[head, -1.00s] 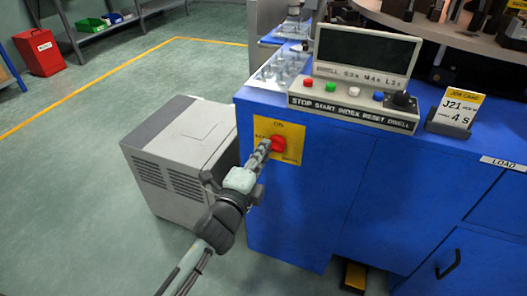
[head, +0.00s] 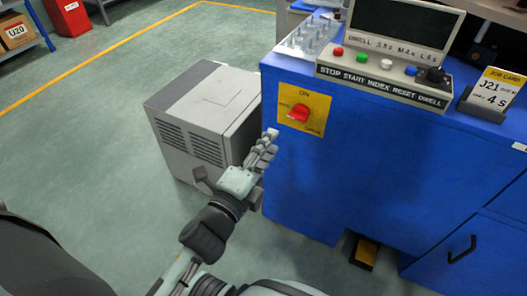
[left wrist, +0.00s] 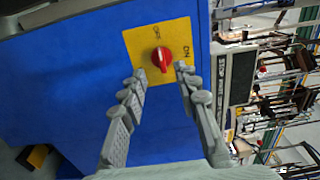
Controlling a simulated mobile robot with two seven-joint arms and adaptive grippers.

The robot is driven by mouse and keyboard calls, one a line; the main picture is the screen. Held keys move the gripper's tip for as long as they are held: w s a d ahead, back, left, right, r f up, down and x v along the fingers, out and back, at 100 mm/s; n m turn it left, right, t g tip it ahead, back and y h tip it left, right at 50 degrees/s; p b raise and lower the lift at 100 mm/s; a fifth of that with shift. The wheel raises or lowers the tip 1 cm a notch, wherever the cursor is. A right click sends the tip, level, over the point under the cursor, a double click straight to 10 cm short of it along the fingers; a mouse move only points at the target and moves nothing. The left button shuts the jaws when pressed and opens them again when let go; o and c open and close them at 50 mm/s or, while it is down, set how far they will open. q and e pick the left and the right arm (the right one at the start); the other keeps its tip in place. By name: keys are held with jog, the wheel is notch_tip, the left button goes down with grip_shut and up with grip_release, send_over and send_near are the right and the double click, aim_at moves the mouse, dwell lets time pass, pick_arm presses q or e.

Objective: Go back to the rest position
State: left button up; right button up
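My left gripper (head: 268,140) is in front of the blue machine cabinet (head: 345,165), below and left of the red rotary switch (head: 299,113) on its yellow plate (head: 318,101). In the left wrist view the two fingers (left wrist: 163,76) stand apart with nothing between them. The red switch (left wrist: 161,59) lies just beyond the fingertips there, and a gap shows in the head view. My right gripper is in neither view.
A grey box unit (head: 205,120) stands on the floor left of the cabinet. A control panel (head: 385,75) with coloured buttons and a job card (head: 490,95) sit on top. A yellow pedal (head: 366,252) is at the cabinet's foot. Open floor (head: 100,150) lies to the left.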

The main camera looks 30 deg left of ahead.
pick_arm(q)
jog(key=shift+s, duration=1.2)
jog(key=shift+a, duration=0.1)
